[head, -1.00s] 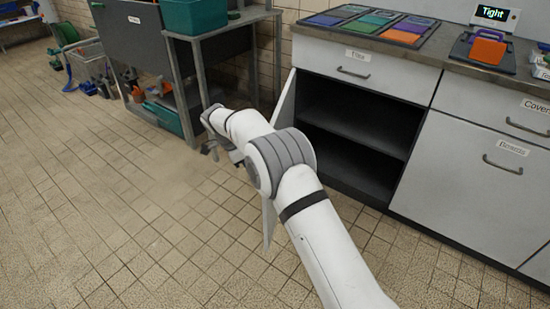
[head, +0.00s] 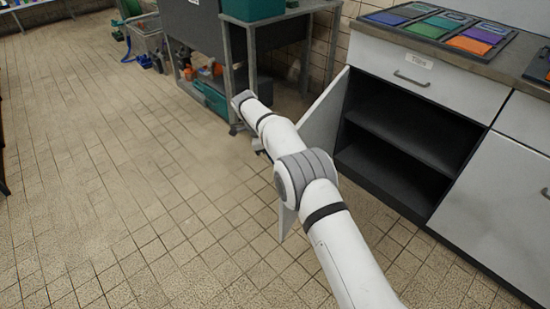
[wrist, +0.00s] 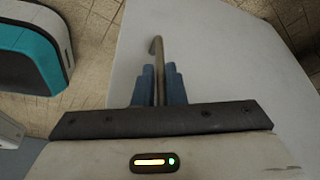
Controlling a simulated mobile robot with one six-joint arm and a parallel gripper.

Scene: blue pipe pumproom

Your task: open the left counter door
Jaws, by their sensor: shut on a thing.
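The left counter door (head: 322,118) is a pale grey panel. It stands swung wide open at the left edge of the counter, and the dark cupboard with one shelf (head: 405,140) shows behind it. My arm hides much of the door in the head view. In the wrist view the door (wrist: 215,50) fills the right and middle, with its metal bar handle (wrist: 157,48) upright. My gripper (wrist: 158,88) has its blue fingers on both sides of the handle and is shut on it. In the head view my gripper is mostly hidden behind the arm.
A grey metal workbench (head: 230,55) with a teal bin (head: 252,8) stands left of the counter. A labelled drawer (head: 425,72) above the cupboard is shut. Coloured trays (head: 440,28) lie on the countertop. The tiled floor at left is clear.

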